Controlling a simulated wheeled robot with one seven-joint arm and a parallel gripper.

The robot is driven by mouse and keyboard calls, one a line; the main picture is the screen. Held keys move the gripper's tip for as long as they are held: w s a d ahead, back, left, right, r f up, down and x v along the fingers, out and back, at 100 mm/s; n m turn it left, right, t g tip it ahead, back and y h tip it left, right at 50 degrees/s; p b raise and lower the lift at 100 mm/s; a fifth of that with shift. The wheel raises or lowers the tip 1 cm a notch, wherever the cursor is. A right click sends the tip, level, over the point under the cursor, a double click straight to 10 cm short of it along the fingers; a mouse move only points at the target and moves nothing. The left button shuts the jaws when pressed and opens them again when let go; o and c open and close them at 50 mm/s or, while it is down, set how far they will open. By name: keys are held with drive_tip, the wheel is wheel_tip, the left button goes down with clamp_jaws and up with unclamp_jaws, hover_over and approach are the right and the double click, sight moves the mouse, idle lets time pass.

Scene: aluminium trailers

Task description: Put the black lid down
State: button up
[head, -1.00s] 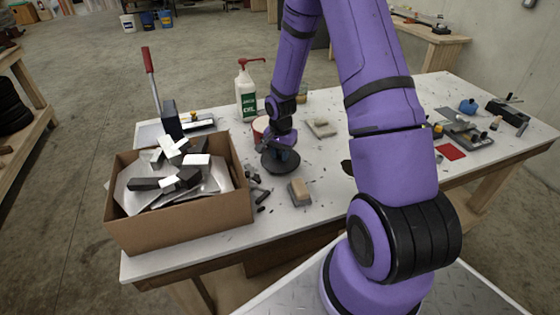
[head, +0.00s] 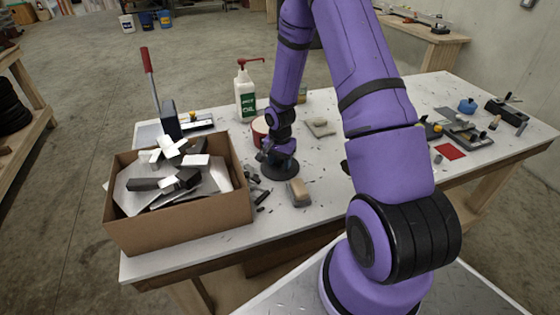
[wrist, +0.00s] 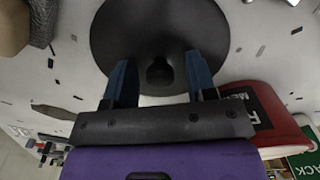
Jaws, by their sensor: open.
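The black lid (head: 281,169) is a round dark disc lying on the white tabletop, right of the cardboard box. In the wrist view the lid (wrist: 160,25) fills the top middle, with its small dark knob (wrist: 159,71) between my fingers. My gripper (wrist: 159,82) is open, with one blue finger on each side of the knob and a gap to each. In the head view my gripper (head: 276,158) is just above the lid and hides part of it.
A cardboard box (head: 180,218) of metal offcuts stands left of the lid. A red tin (head: 260,130) and a pump bottle (head: 246,95) stand behind. A wood-topped block (head: 299,192) and dark scraps lie in front. The table's right middle is fairly clear.

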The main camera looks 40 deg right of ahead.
wheel_tip(320, 180, up, 12)
wheel_tip(320, 180, up, 11)
drive_tip(key=n+t, duration=0.1)
drive_tip(key=n, duration=0.2)
hover_over(280, 160)
drive_tip(key=s+a, duration=0.3)
drive_tip(key=s+a+r+n+t+h, duration=0.15)
drive_tip(key=s+a+r, duration=0.3)
drive_tip(key=r, duration=0.55)
drive_tip(key=s+a+r+n+t, duration=0.1)
drive_tip(key=s+r+n, duration=0.3)
drive_tip(key=s, duration=0.5)
drive_tip(key=s+a+r+n+t+y, duration=0.1)
drive_tip(key=s+a+r+n, duration=0.2)
drive_tip(key=s+r, duration=0.3)
drive_tip(key=s+a, duration=0.1)
drive_tip(key=s, duration=0.3)
drive_tip(key=shift+a+r+n+t, duration=0.15)
drive_tip(key=shift+a+n+t, duration=0.15)
drive_tip(key=shift+n+t, duration=0.05)
